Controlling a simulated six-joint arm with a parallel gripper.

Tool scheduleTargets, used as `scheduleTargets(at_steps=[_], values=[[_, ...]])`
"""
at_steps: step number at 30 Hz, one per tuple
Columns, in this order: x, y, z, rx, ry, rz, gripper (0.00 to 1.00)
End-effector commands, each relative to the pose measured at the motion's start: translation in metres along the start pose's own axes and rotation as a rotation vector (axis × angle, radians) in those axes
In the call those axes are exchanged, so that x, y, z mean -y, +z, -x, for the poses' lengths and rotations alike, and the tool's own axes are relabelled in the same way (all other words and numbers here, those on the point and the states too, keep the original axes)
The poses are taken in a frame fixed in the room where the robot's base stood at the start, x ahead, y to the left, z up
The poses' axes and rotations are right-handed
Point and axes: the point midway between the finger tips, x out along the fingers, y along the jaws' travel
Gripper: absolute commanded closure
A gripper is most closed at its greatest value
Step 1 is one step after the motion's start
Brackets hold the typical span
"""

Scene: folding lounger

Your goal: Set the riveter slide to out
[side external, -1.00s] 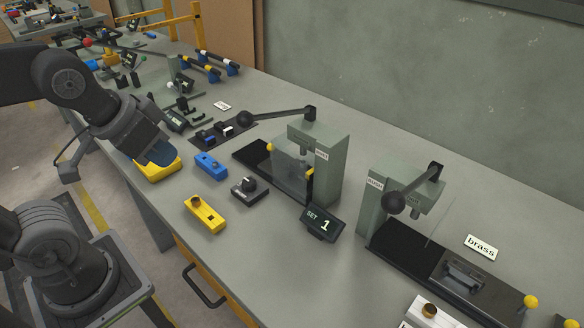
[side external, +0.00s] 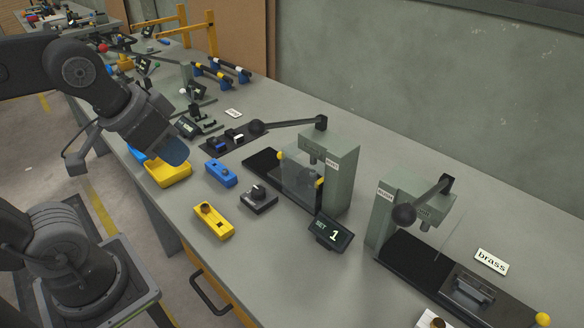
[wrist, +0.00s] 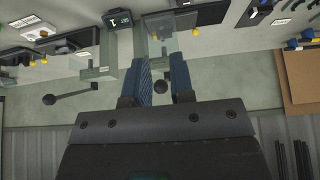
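Two grey-green presses stand on the bench, and their small labels are hard to read. I take the left press (side external: 343,165) as the riveter. Its black slide base (side external: 265,168) runs out to the left, with yellow knobs (side external: 320,183) beside a clear guard (side external: 298,178). I cannot tell the slide's position. My gripper (side external: 178,152) is well left of it in the side view, above a yellow bin, touching nothing I can see. In the wrist view my gripper's two blue fingers (wrist: 163,75) are apart and empty. The left press's clear guard (wrist: 158,40) shows beyond them.
A blue box (side external: 221,172), a black knob box (side external: 258,197) and a yellow switch box (side external: 213,221) lie before the left press. A display (side external: 330,232) reads 1. The right press (side external: 412,205) has a ball-ended lever. The yellow bin (side external: 170,178) is below my gripper.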

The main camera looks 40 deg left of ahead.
Motion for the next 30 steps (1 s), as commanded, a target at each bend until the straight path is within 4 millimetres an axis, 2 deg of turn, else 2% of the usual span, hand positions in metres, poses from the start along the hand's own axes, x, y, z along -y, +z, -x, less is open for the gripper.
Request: scheduleTargets(at_steps=[1,3,4,8,14,19,24,27,30], values=[[0.0,-0.007,0.012,-0.007,0.0,0.0,0.73],[0.0,-0.016,0.028,-0.008,0.0,0.0,0.67],[0.001,-0.021,0.03,0.002,-0.001,-0.009,0.64],[0.004,-0.049,0.032,0.047,-0.006,-0.088,0.51],[0.013,-0.102,0.031,0.124,-0.002,-0.237,0.51],[0.026,-0.161,0.015,0.213,0.022,-0.406,0.51],[0.045,-0.217,-0.017,0.302,0.07,-0.589,0.51],[0.056,-0.24,-0.039,0.344,0.104,-0.682,0.51],[0.065,-0.255,-0.056,0.372,0.132,-0.751,0.51]])
